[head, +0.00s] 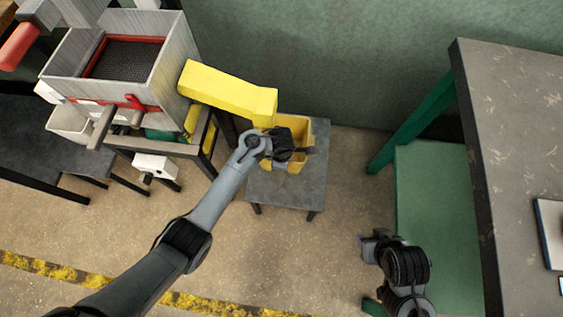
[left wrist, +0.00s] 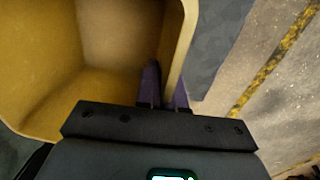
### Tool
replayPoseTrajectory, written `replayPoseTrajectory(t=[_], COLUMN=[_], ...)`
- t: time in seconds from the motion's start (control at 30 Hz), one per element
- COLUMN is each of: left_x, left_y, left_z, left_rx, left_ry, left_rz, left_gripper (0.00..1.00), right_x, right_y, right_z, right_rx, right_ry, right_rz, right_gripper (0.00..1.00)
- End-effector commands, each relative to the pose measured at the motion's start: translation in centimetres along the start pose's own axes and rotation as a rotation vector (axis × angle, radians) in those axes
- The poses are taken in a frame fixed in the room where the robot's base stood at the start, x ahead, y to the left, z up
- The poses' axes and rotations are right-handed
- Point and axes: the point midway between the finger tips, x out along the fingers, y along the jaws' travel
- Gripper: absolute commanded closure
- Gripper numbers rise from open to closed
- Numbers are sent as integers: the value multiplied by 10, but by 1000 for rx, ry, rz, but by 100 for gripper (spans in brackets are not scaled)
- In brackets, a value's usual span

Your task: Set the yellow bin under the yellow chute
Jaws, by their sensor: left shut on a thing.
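The yellow chute (head: 228,93) slopes down to the right from the grey machine. The open-topped yellow bin (head: 321,131) is at the small grey table, at the lower end of the chute; whether it rests on the table top I cannot tell. My left gripper (head: 303,151) is shut on the bin's near wall. In the left wrist view the fingers (left wrist: 164,92) straddle the rim of the bin (left wrist: 100,50), which looks empty inside. The gripper hides part of the bin in the head view. My right gripper (head: 369,246) is away from the bin, at the lower right; its fingers are not clear.
The small grey table (head: 290,190) has bare room in front of the bin. The grey machine (head: 60,75) with a red-framed screen stands left. A tall workbench (head: 520,110) with green legs and a green lower shelf (head: 430,200) stands right. A yellow line (head: 200,303) crosses the floor.

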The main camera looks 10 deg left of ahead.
Motion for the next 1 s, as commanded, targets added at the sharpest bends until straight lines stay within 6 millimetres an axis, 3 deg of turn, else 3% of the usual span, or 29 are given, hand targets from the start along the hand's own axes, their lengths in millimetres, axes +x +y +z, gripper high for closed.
replayPoseTrajectory(t=[0.17,0.2,0.37,0.77,1.0], left_x=[2,3,3,-2,-38], left_y=[0,0,0,0,0], left_z=[0,0,0,0,1], left_rx=[-1,-1,-1,0,0], left_ry=[0,0,0,0,-1], left_rz=[0,0,-1,0,0], left_gripper=[100,90,66,66,66], right_x=[0,0,0,-2,-29], right_y=[0,0,-1,-2,-1], right_z=[0,0,0,-1,-10], right_rx=[1,2,5,10,9], right_ry=[1,1,2,3,2], right_rz=[-1,-1,-4,-7,-7], right_gripper=[57,57,57,57,57])
